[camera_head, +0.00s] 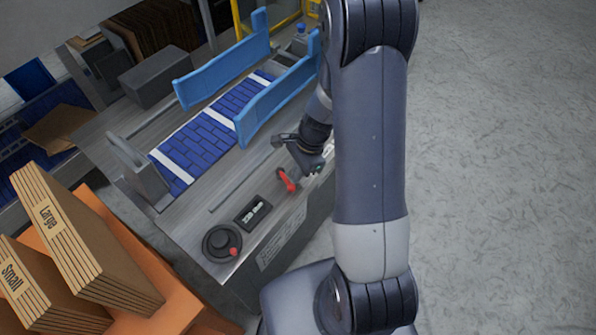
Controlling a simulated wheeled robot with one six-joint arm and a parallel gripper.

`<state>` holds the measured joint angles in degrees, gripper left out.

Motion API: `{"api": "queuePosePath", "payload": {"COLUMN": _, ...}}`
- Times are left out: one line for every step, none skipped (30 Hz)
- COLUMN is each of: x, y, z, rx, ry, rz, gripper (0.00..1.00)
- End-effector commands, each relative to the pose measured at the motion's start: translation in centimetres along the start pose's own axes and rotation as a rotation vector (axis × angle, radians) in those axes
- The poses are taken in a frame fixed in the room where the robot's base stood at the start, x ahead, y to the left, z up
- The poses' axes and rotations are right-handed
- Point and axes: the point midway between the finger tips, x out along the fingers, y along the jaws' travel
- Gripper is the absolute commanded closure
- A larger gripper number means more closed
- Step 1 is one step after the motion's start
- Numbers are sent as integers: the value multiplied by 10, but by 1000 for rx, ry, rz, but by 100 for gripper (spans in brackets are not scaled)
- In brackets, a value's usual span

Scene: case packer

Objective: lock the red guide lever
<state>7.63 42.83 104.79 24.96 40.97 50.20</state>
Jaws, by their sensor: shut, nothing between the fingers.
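The red guide lever (287,181) is small and sits on the right front edge of the grey machine bed, beside a dark base. My gripper (313,171) is shut and empty, just to the right of and slightly above the lever in the picture. I cannot tell whether it touches the lever. The fingertips are small and partly hidden by the gripper body. Two blue guide rails (222,72) stand over the blue belt (201,145); the nearer rail (276,101) is closer to the lever.
A black dial (221,243) with a red knob and a dark display (253,212) lie on the bed left of the lever. Flat cardboard stacks marked Large (75,235) and Small (42,290) stand on an orange rack at lower left. The floor (500,180) at right is clear.

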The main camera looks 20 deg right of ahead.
Motion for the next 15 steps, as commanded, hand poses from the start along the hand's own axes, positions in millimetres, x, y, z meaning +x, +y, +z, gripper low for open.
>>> {"api": "queuePosePath", "payload": {"x": 0, "y": 0, "z": 1, "rx": 7, "ry": 0, "rz": -2, "gripper": 100}}
{"api": "queuePosePath", "payload": {"x": 0, "y": 1, "z": 1, "rx": 12, "ry": 0, "rz": -3, "gripper": 100}}
{"api": "queuePosePath", "payload": {"x": 0, "y": 1, "z": 1, "rx": 20, "ry": -1, "rz": -5, "gripper": 100}}
{"api": "queuePosePath", "payload": {"x": 1, "y": 1, "z": 2, "rx": 27, "ry": -1, "rz": -7, "gripper": 100}}
{"api": "queuePosePath", "payload": {"x": 1, "y": 2, "z": 2, "rx": 35, "ry": -1, "rz": -10, "gripper": 100}}
{"api": "queuePosePath", "payload": {"x": 1, "y": 2, "z": 3, "rx": 48, "ry": -1, "rz": -14, "gripper": 100}}
{"api": "queuePosePath", "payload": {"x": 1, "y": 2, "z": 4, "rx": 60, "ry": -1, "rz": -18, "gripper": 100}}
{"api": "queuePosePath", "payload": {"x": 1, "y": 2, "z": 4, "rx": 73, "ry": -1, "rz": -22, "gripper": 100}}
{"api": "queuePosePath", "payload": {"x": 2, "y": 3, "z": 6, "rx": 91, "ry": 0, "rz": -28, "gripper": 100}}
{"api": "queuePosePath", "payload": {"x": 2, "y": 4, "z": 6, "rx": 108, "ry": -1, "rz": -32, "gripper": 100}}
{"api": "queuePosePath", "payload": {"x": 2, "y": 4, "z": 8, "rx": 127, "ry": -1, "rz": -37, "gripper": 100}}
{"api": "queuePosePath", "payload": {"x": 3, "y": 5, "z": 9, "rx": 154, "ry": -1, "rz": -46, "gripper": 100}}
{"api": "queuePosePath", "payload": {"x": 3, "y": 5, "z": 11, "rx": 176, "ry": -1, "rz": -52, "gripper": 100}}
{"api": "queuePosePath", "payload": {"x": 4, "y": 6, "z": 12, "rx": 201, "ry": -1, "rz": -60, "gripper": 100}}
{"api": "queuePosePath", "payload": {"x": 4, "y": 7, "z": 14, "rx": 235, "ry": -1, "rz": -71, "gripper": 100}}
